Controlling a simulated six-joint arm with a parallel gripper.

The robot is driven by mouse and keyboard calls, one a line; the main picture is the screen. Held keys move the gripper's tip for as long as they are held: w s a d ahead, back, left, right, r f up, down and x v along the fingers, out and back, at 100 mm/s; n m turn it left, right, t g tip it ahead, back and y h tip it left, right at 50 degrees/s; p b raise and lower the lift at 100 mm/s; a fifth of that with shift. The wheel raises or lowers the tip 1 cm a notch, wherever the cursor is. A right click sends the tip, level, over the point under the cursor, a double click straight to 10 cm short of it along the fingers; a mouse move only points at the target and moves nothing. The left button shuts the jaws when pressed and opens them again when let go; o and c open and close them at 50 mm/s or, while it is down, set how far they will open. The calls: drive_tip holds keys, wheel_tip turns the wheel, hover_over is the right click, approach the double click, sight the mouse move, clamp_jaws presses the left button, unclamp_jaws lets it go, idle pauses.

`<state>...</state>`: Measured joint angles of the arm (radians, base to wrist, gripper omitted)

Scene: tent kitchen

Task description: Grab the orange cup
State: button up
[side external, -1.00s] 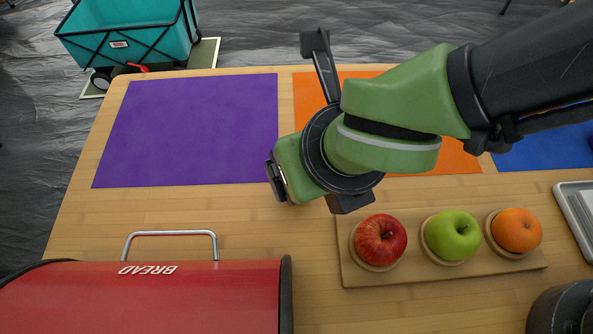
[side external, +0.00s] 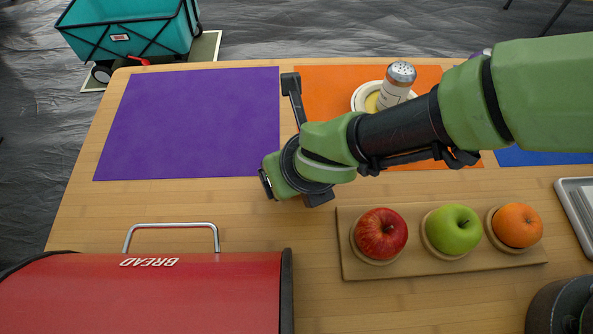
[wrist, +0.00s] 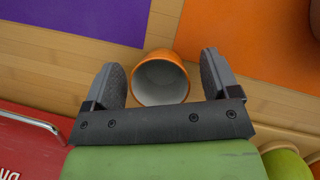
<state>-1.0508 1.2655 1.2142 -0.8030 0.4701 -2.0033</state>
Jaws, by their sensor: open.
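The orange cup (wrist: 160,56) shows in the wrist view, between the two fingers of my gripper (wrist: 160,85) and a little ahead of them. It has an orange outside and a white inside, and its open mouth faces the camera. My gripper is open, with a gap visible between each finger and the cup. In the side view my gripper (side external: 296,170) is over the wooden table near the purple mat's lower right corner. The cup cannot be seen there; my gripper and arm may hide it.
A red bread box (side external: 150,300) stands at the front left. A wooden board (side external: 405,270) with a red apple, a green apple and an orange lies at right. A purple mat (side external: 190,125) and an orange mat (side external: 330,90) lie behind; a shaker (side external: 397,85) stands on a plate.

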drive_tip(key=c, duration=1)
